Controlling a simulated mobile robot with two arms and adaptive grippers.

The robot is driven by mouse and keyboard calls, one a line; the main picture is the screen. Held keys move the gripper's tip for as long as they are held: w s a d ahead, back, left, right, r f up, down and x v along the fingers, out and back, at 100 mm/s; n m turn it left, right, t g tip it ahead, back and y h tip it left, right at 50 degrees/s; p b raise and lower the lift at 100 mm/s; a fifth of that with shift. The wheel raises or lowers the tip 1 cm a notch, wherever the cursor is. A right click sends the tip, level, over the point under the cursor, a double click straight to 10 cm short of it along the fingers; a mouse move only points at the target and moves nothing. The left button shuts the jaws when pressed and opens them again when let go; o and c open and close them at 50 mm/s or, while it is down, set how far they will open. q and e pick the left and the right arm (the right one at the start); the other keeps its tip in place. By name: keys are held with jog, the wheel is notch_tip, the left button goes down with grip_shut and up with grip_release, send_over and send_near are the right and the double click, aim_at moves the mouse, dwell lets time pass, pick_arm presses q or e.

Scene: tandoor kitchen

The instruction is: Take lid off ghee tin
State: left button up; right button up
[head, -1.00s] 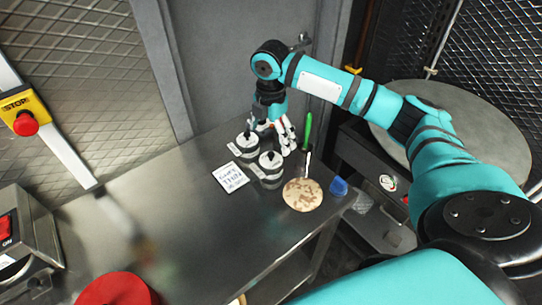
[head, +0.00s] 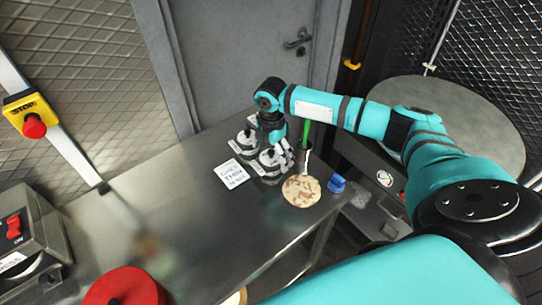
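Two small metal tins with pale lids and dark knobs stand close together at the far end of the steel table: a left, farther tin (head: 244,144) and a right, nearer tin (head: 267,168). I cannot tell from any marking which holds ghee. Both lids appear to be on. My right gripper (head: 281,155) points down at the right tin, its pale fingers at or just beside the lid and partly covering it. Whether the fingers touch the knob, and how far they are spread, is not clear. My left gripper is not in view.
A handwritten white card (head: 231,174) lies left of the tins. A flatbread (head: 301,191), a blue object (head: 337,184) and a green-handled tool in a holder (head: 304,146) are close on the right. A red round object (head: 124,288) is in front. The table's (head: 190,225) middle is clear.

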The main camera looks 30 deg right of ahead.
jog(key=c, duration=1)
jog(key=shift+r, duration=0.1)
